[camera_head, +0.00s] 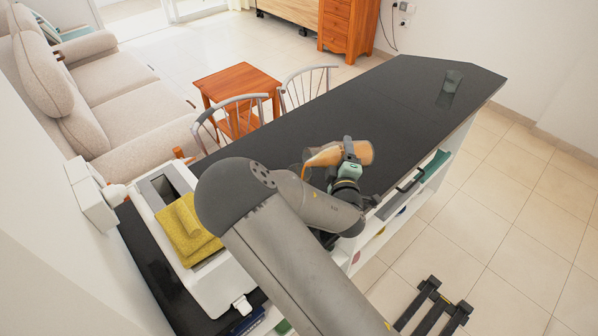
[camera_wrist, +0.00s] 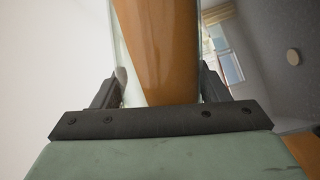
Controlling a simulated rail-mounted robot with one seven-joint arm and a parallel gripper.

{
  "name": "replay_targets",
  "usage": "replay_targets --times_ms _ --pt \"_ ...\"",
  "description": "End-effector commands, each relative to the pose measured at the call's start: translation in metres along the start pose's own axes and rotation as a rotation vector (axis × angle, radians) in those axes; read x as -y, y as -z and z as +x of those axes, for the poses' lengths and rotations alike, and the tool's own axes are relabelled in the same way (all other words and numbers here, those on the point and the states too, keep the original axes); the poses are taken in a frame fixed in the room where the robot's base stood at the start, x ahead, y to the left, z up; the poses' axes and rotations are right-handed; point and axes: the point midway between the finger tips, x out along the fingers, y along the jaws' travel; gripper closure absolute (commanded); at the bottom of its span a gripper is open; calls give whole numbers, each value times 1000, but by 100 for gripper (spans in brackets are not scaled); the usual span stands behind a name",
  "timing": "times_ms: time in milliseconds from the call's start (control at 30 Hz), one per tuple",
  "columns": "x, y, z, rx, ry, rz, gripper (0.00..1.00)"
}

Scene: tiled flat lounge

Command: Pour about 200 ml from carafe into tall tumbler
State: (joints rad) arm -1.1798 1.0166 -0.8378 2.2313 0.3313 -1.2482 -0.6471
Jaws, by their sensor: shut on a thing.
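My gripper (camera_head: 349,150) is shut on a glass carafe (camera_head: 326,156) of orange-brown liquid, above the near edge of the dark counter. The carafe lies tipped almost on its side, its narrow end to the left. A thin brown streak runs down from that end; it looks like liquid, but its lower end is hidden behind my arm. In the wrist view the carafe (camera_wrist: 160,50) stands between my two fingers (camera_wrist: 158,88). A dark clear glass (camera_head: 452,81) is at the counter's far right; I cannot tell if it is the tall tumbler.
The dark counter (camera_head: 400,105) is mostly bare between the carafe and the far glass. A white unit with yellow cloths (camera_head: 187,230) is at the left. Two chairs (camera_head: 308,85) and a small wooden table (camera_head: 238,82) stand behind the counter.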

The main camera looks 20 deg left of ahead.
Motion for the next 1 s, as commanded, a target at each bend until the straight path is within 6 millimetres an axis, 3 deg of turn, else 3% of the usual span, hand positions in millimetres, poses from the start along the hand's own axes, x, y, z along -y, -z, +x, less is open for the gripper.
replay_targets --times_ms 1000 --pt "-4 3 0 -5 -16 -29 81"
